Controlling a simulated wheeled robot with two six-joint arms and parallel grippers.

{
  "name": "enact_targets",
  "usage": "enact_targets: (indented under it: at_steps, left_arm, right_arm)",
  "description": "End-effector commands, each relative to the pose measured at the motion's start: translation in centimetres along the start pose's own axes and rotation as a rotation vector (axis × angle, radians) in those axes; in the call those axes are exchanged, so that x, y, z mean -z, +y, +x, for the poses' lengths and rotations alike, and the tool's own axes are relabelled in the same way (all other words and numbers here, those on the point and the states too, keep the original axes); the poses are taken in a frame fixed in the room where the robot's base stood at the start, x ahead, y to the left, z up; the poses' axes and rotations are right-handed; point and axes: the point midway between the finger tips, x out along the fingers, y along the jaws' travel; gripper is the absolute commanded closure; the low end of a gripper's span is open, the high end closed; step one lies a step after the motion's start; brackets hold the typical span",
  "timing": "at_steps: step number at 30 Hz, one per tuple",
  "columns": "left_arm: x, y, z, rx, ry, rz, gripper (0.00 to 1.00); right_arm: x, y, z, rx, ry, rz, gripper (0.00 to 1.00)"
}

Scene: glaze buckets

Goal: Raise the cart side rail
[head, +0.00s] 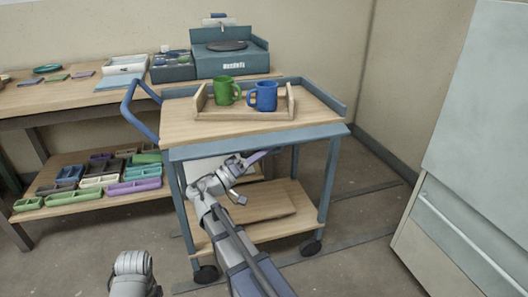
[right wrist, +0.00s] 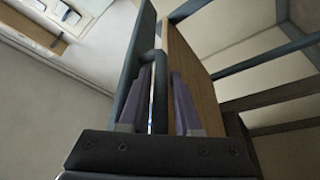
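The cart (head: 185,130) has a wooden top and a blue metal frame. Its blue side rail (head: 215,150) runs along the near edge of the top and hangs down at the front, with no raised edge on that side. My right gripper (head: 262,158) is just below this rail, its purple fingers at the rail's lower side. In the right wrist view the fingers (right wrist: 158,90) are apart, beside a dark blue panel (right wrist: 138,45) and a wooden board; contact cannot be told. Of my left arm only a grey part shows at the bottom; its fingers are not visible.
A wooden tray (head: 240,116) with a green mug (head: 226,91) and a blue mug (head: 264,96) stands on the cart top. The cart's blue handle (head: 136,108) sticks out left. A workbench (head: 60,97) stands behind left, a pale cabinet (head: 470,120) at right.

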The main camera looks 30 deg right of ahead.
Motion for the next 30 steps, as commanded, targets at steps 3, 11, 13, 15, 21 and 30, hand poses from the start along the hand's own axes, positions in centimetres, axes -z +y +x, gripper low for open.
enact_targets:
  at_steps: [3, 11, 13, 15, 21, 30]
  left_arm:
    - [0.00, 0.00, 0.02, 0.000, 0.000, 0.000, 0.52]
    - [0.00, 0.00, 0.02, 0.000, 0.000, 0.000, 0.52]
    - [0.00, 0.00, 0.02, 0.000, 0.000, 0.000, 0.52]
    - [0.00, 0.00, 0.02, 0.000, 0.000, 0.000, 0.52]
    - [0.00, 0.00, 0.02, 0.000, 0.000, 0.000, 0.52]
    - [-0.02, -0.03, -0.32, 0.000, 0.000, 0.000, 0.52]
  right_arm:
    - [-0.01, -0.02, 0.00, 0.000, 0.000, 0.000, 0.68]
    - [0.00, -0.02, -0.02, 0.000, 0.000, 0.000, 0.88]
    - [0.00, -0.02, -0.02, 0.000, 0.000, 0.000, 0.96]
    - [0.00, -0.02, -0.02, 0.000, 0.000, 0.000, 1.00]
    - [0.00, -0.03, -0.03, 0.001, 0.000, 0.000, 1.00]
    - [0.06, 0.21, -0.01, 0.008, 0.000, -0.019, 1.00]
